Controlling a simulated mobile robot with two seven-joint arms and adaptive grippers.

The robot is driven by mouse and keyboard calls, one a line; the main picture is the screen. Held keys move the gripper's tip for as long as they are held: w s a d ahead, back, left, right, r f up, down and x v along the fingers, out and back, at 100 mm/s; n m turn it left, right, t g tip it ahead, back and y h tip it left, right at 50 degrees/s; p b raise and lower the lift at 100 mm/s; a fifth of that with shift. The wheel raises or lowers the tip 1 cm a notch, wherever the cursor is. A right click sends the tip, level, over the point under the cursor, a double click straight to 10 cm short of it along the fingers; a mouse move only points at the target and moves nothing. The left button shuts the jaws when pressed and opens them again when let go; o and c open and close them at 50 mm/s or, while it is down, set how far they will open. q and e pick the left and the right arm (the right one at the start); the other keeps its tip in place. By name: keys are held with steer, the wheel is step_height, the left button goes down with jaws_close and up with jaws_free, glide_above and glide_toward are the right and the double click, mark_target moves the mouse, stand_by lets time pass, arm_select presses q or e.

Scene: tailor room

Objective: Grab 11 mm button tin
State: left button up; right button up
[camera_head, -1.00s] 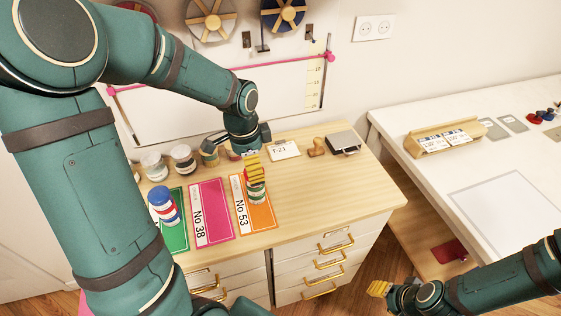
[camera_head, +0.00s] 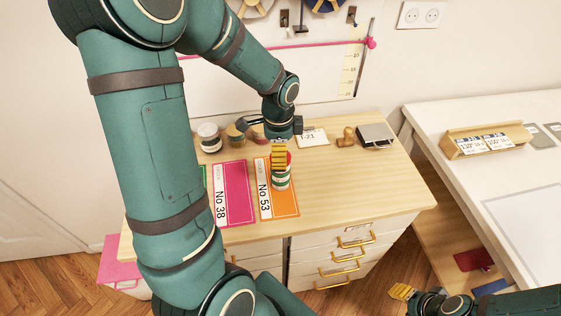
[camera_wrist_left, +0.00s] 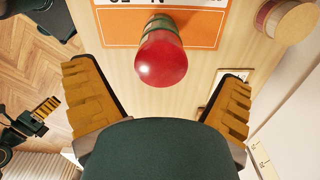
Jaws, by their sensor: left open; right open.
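No 11 mm label is readable, so I cannot tell which tin it is. In the head view, a glass-like tin with a pale lid (camera_head: 208,137), a darker tin (camera_head: 235,135) and a reddish one (camera_head: 259,134), partly hidden, stand along the back of the wooden desk. A stack of green and white pieces with a red top (camera_head: 281,178) stands on the orange "No 53" card (camera_head: 288,210). My left gripper (camera_head: 279,152) is open just above and behind it. In the left wrist view the red top (camera_wrist_left: 162,58) shows between the spread fingers, apparently untouched. My right gripper (camera_head: 402,291) is open and empty, low at the right.
A pink "No 38" card (camera_head: 236,185) lies left of the orange one. A T-21 card (camera_head: 312,137), a wooden stamp (camera_head: 346,137) and a dark-topped box (camera_head: 375,134) stand at the back right. The desk's right front (camera_head: 360,185) is clear. A round tin (camera_wrist_left: 285,20) shows in the wrist view.

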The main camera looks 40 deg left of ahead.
arm_select(q)
step_height(320, 180, down, 5)
steer(key=shift+w+a+f+b, duration=0.1)
steer(key=shift+b, duration=0.35)
steer(key=c, duration=1.3)
